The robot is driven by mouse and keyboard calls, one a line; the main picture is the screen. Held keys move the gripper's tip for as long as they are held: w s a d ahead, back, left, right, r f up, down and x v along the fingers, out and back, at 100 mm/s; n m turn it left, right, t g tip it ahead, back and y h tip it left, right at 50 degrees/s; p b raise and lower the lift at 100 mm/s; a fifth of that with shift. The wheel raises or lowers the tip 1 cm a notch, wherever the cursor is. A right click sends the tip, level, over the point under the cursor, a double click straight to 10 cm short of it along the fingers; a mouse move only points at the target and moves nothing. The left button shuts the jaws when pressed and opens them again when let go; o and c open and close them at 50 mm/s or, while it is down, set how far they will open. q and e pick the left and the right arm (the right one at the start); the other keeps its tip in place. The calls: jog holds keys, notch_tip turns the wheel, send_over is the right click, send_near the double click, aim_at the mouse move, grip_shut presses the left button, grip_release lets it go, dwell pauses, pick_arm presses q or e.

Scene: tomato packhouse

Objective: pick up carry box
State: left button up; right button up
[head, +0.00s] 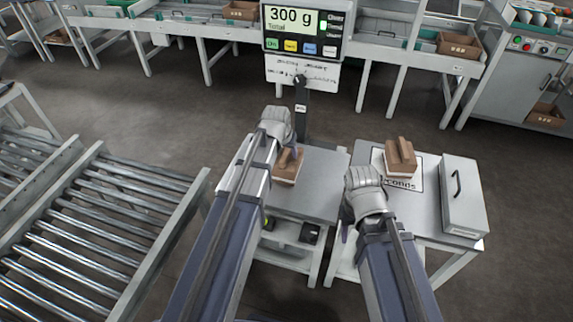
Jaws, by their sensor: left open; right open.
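Two small brown wooden boxes with a raised central handle and pale base are in the head view. One brown box (289,171) stands on the grey scale table, just in front of my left gripper (282,130). The other brown box (400,158) stands on a lettered sheet on the right table, beyond my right gripper (364,188). A grey case (463,199) with a dark handle lies at that table's right end. I cannot tell which is the carry box. Both grippers are open and hold nothing visible; my arms hide part of the tables.
A scale display (303,30) reads 300 g on a post behind the scale table (318,190). The right table (425,221) stands beside it. A roller conveyor (85,235) fills the left. Sorting benches line the back, with open floor (180,110) between.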

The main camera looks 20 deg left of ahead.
pick_arm(q)
jog(key=shift+f, duration=0.2)
grip_shut()
dwell(0.3)
